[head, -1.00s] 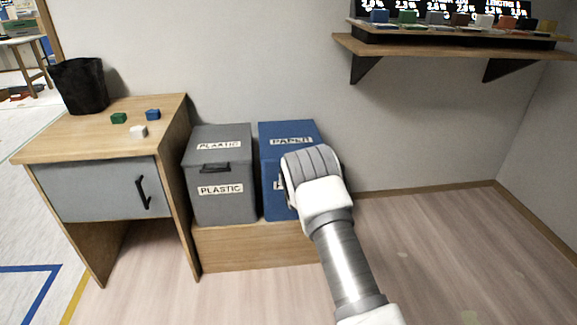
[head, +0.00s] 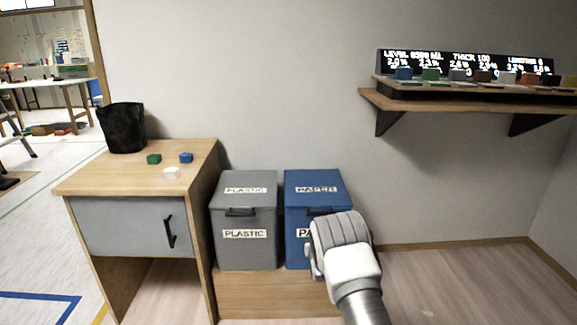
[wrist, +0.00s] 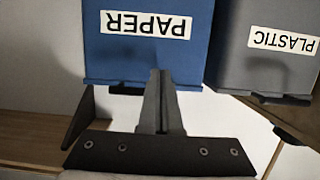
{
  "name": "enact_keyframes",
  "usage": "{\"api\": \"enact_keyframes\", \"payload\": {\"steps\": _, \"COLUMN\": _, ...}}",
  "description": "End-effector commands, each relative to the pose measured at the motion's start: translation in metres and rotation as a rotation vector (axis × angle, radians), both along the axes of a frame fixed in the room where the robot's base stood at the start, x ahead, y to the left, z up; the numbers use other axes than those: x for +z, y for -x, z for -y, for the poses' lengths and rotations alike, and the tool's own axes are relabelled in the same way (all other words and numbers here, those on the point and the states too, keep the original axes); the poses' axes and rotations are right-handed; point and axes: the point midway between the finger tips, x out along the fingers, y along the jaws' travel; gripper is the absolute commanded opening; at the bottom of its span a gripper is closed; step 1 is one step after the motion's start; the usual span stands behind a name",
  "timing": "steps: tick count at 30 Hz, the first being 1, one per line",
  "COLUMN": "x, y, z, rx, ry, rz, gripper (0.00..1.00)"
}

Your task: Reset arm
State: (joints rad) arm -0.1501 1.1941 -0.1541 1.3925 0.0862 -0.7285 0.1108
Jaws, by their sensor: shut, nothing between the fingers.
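My arm comes up from the bottom of the head view, its grey-and-white wrist (head: 343,240) in front of the lower right part of the blue paper bin (head: 308,184). The fingers are hidden there. In the wrist view my gripper (wrist: 158,76) is shut and empty, its fingers together, pointing towards the blue bin (wrist: 110,58). That view shows the PAPER label upside down. I cannot tell whether the fingertips touch the bin.
A grey plastic bin (head: 246,206) stands left of the blue one, both on a low wooden base (head: 270,295). A desk (head: 110,179) holds a black basket (head: 121,128) and green, blue and white blocks. A wall shelf (head: 450,101) with coloured blocks hangs upper right. Floor at right is clear.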

Motion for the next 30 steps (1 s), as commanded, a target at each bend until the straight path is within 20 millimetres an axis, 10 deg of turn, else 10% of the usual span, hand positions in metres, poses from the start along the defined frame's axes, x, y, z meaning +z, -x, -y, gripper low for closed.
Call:
{"api": "enact_keyframes", "payload": {"steps": 14, "x": 0.163, "y": 0.055, "z": 0.019, "rx": -0.045, "ry": -0.043, "rz": -0.2, "gripper": 0.0}}
{"api": "enact_keyframes", "payload": {"steps": 30, "x": 0.284, "y": 0.217, "z": 0.025, "rx": -0.028, "ry": -0.066, "rz": -0.439, "gripper": 0.0}}
